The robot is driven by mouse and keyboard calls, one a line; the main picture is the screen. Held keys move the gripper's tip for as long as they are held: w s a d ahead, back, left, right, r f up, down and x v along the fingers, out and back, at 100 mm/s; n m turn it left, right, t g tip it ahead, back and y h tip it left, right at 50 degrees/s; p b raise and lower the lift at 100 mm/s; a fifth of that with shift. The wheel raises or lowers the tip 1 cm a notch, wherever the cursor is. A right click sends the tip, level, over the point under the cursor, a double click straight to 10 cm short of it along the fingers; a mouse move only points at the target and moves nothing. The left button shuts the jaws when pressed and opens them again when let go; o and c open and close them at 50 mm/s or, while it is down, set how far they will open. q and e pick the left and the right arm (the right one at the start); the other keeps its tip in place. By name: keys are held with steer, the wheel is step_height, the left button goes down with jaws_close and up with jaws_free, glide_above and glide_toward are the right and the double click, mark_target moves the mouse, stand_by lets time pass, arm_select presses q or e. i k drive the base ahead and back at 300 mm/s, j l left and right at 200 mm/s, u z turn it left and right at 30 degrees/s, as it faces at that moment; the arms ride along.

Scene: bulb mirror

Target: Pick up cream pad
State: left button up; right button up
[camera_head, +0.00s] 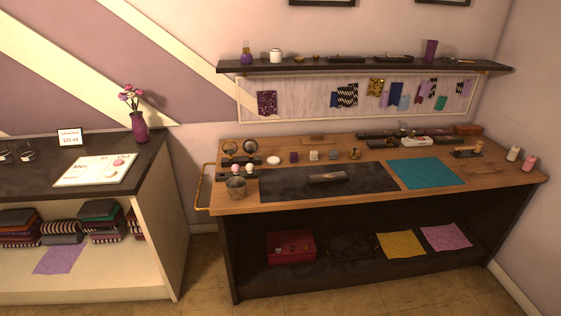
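A small round off-white disc (273,160), which looks like the cream pad, lies flat on the wooden workbench (222,205) near its back left. Nothing covers it. It lies between a pair of small round mirrors or lenses on its left and a purple block (293,157) on its right. Neither of my grippers shows in the head view.
A dark mat (370,182) with a dark block (328,177) fills the bench's middle. A teal cloth (425,173) lies at right. A shelf (360,66) hangs above. A counter (150,165) with a vase (139,128) stands left.

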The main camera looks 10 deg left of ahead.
mark_target(314, 153)
steer(key=i+l, duration=0.35)
steer(key=i, duration=0.2)
steer(key=i+l, duration=0.75)
steer(key=i, duration=0.3)
steer(key=i+l, duration=0.4)
steer(key=i, duration=0.15)
steer(key=i+l+z, duration=0.1)
steer(key=i+l, duration=0.25)
steer(key=i, duration=0.15)
